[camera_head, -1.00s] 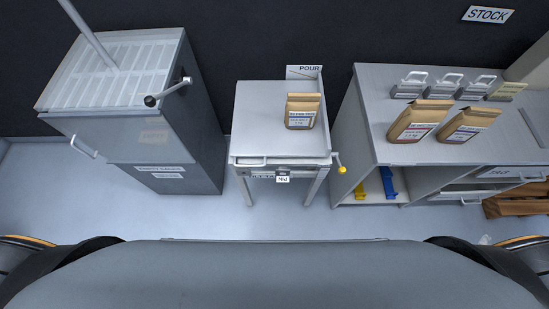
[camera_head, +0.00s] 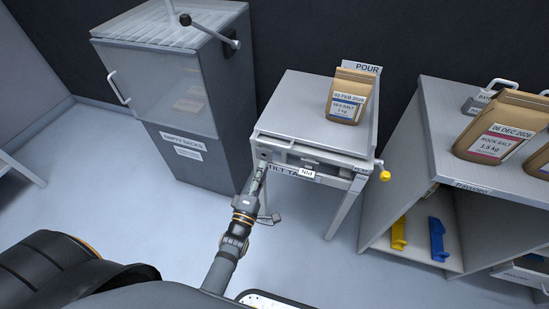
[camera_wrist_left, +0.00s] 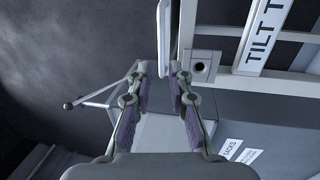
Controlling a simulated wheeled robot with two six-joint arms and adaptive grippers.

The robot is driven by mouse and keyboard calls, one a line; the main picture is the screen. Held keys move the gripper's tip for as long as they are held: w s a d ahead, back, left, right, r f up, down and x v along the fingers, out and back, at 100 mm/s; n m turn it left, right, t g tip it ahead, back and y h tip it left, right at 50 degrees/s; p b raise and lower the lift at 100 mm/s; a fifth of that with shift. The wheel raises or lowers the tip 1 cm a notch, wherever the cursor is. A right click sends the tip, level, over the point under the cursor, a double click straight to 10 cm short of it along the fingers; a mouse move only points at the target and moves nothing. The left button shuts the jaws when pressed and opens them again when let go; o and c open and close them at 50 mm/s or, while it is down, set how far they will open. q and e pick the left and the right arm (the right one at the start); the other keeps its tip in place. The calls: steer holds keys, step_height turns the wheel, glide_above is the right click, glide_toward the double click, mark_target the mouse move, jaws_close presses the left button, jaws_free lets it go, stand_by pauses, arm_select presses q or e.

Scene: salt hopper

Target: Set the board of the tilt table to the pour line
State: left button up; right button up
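The tilt table's pale grey board (camera_head: 297,105) stands in the middle of the head view. It looks roughly level. A kraft sea salt bag (camera_head: 349,97) stands upright on it. A POUR sign (camera_head: 368,67) rises at the back. A yellow knob (camera_head: 384,176) sits at the front right corner. My left gripper (camera_head: 262,164) is by the table's front left corner. In the left wrist view, its fingers (camera_wrist_left: 160,75) are apart with nothing held. A pale bar (camera_wrist_left: 164,38) lies just beyond the fingertips; contact cannot be told. My right gripper is not in view.
A grey cabinet (camera_head: 178,88) with a slatted top and a lever (camera_head: 205,28) stands to the left. A shelf unit (camera_head: 462,190) at right bears a rock salt bag (camera_head: 497,132); blue (camera_head: 437,238) and yellow (camera_head: 399,232) pieces sit inside.

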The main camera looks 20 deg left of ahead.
mark_target(272, 144)
arm_select(q)
steer(key=w, duration=0.3)
steer(key=w+r+b, duration=0.1)
steer(key=w, duration=0.6)
steer(key=shift+w+d+r, duration=0.1)
steer(key=shift+w+r, duration=0.15)
steer(key=shift+r, duration=0.15)
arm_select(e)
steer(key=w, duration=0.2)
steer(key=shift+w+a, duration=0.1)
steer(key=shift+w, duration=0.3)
arm_select(q)
steer(key=shift+c, duration=0.4)
jaws_close()
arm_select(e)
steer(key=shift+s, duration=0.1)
